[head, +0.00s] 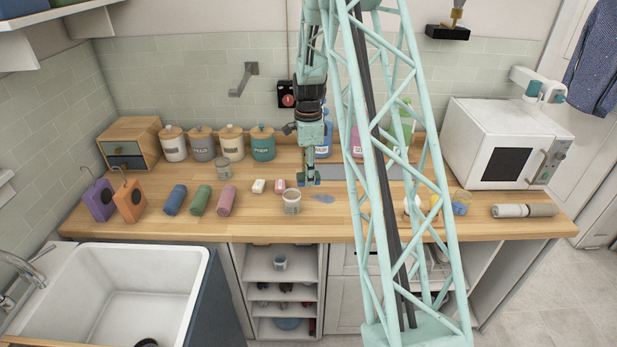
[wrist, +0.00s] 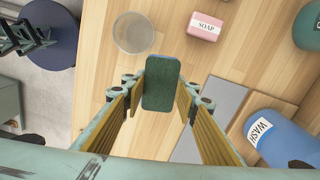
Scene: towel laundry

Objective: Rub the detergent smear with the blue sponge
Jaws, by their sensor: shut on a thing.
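The detergent smear (head: 323,198) is a small bluish patch on the wooden counter in the head view. I cannot make it out in the wrist view. My gripper (head: 309,178) hangs just behind and left of it, low over the counter. In the wrist view my gripper (wrist: 161,92) is shut on the blue sponge (wrist: 161,85). The sponge shows a dark green face with a thin blue edge and sits between the two fingers. I cannot tell whether it touches the counter.
A cup (head: 292,202) stands close, left of the smear. A pink soap bar (head: 280,186) and a white one (head: 258,186) lie further left. Bottles, including a blue WASH bottle (wrist: 280,135), stand behind. A microwave (head: 505,145) is at right. The lattice column hides counter right of the smear.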

